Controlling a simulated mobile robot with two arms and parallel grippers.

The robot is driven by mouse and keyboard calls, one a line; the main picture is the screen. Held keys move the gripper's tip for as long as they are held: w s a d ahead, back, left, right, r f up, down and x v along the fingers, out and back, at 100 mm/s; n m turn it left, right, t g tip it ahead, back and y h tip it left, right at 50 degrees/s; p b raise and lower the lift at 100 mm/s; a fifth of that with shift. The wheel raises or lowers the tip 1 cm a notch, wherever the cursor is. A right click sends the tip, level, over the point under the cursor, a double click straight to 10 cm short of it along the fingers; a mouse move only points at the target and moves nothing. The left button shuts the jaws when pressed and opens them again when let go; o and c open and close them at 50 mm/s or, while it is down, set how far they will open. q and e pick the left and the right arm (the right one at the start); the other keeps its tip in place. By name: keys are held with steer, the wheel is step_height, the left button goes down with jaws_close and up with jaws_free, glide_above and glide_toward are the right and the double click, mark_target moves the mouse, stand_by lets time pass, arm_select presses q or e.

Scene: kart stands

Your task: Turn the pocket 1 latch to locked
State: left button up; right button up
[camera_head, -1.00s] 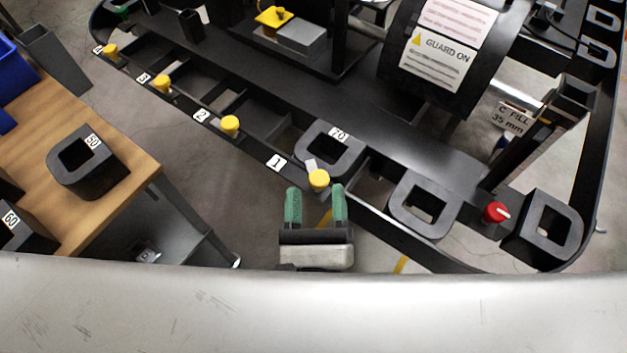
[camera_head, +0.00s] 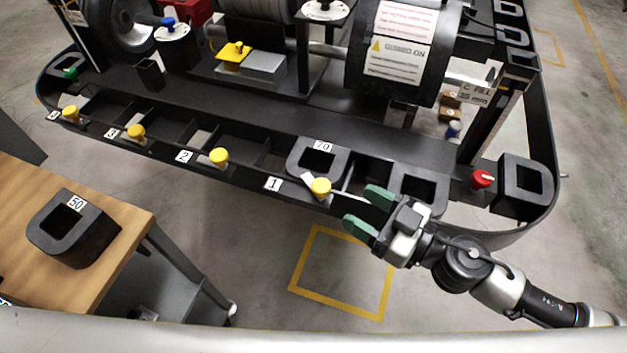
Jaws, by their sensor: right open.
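The pocket 1 latch is a yellow knob (camera_head: 320,187) with a pale lever pointing up and left, on the front rail right of the label "1" (camera_head: 273,184). Behind it, a black block marked 70 (camera_head: 318,159) sits in the pocket. My right gripper (camera_head: 362,210) comes in from the right with green fingers spread open. Its fingertips are just right of and in front of the knob, apart from it as far as I can tell. Nothing is between the fingers. My left gripper is not in view.
More yellow knobs (camera_head: 219,157) line the rail to the left. A red knob (camera_head: 482,179) and another black block (camera_head: 524,187) are at the right end. A wooden table (camera_head: 124,232) with a block marked 50 (camera_head: 72,228) stands at left. The floor in front is clear.

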mark_target(327, 188)
steer(key=p+x, duration=0.3)
steer(key=x, duration=0.6)
steer(key=shift+w+a+r+p, duration=0.15)
steer(key=shift+a+p, duration=0.15)
steer(key=shift+w+a, duration=0.25)
steer(key=shift+a, duration=0.15)
steer(key=c, duration=0.9)
